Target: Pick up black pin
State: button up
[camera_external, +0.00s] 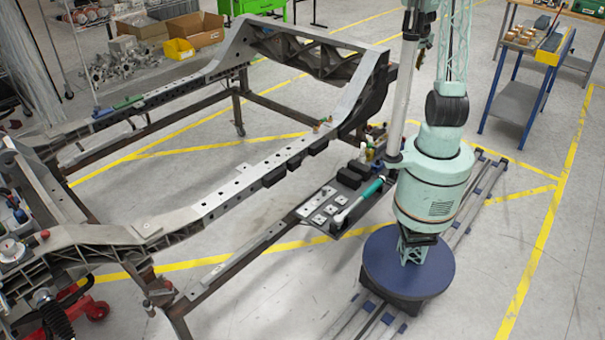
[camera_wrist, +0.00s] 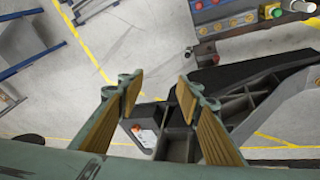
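In the wrist view my gripper (camera_wrist: 160,88) shows two fingers with tan pads. They are well apart and nothing is between the pads. In the external view my arm stands upright on its round blue base, and the gripper end is out of the picture. I cannot pick out a black pin with certainty in either view. A dark tray (camera_external: 317,227) beside my arm's base bears white square pieces, a teal-handled tool (camera_external: 370,190) and black blocks (camera_external: 349,178). In the wrist view a dark ribbed frame part (camera_wrist: 262,84) lies beyond the fingers.
The large grey chassis frame (camera_external: 222,198) on its stand fills the left and middle. A blue-legged bench (camera_external: 520,98) stands at the back right. Cardboard boxes (camera_external: 195,33) and a yellow bin (camera_external: 179,49) sit at the back left.

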jog(key=w+a+f+n+y, duration=0.1)
jog(key=w+f, duration=0.2)
jog(key=f, duration=0.4)
jog(key=w+f, duration=0.3)
jog(key=f, duration=0.4)
jog(key=n+y+p, duration=0.2)
send_near(385, 123)
notch_tip(385, 123, up, 3)
jog(key=d, duration=0.1)
jog(key=shift+s+d, duration=0.1)
jog(key=shift+s, duration=0.05)
jog(key=shift+b+x, duration=1.05)
jog(key=shift+x, duration=3.2)
jog(key=shift+f, duration=0.15)
jog(key=shift+a+b+x, duration=0.15)
jog(key=shift+b+x, duration=0.25)
jog(key=shift+x, duration=0.85)
jog(key=shift+a+b+x, duration=0.15)
jog(key=shift+b+x, duration=0.2)
jog(key=shift+x, duration=0.9)
jog(key=shift+s, duration=0.1)
jog(key=shift+c, duration=0.9)
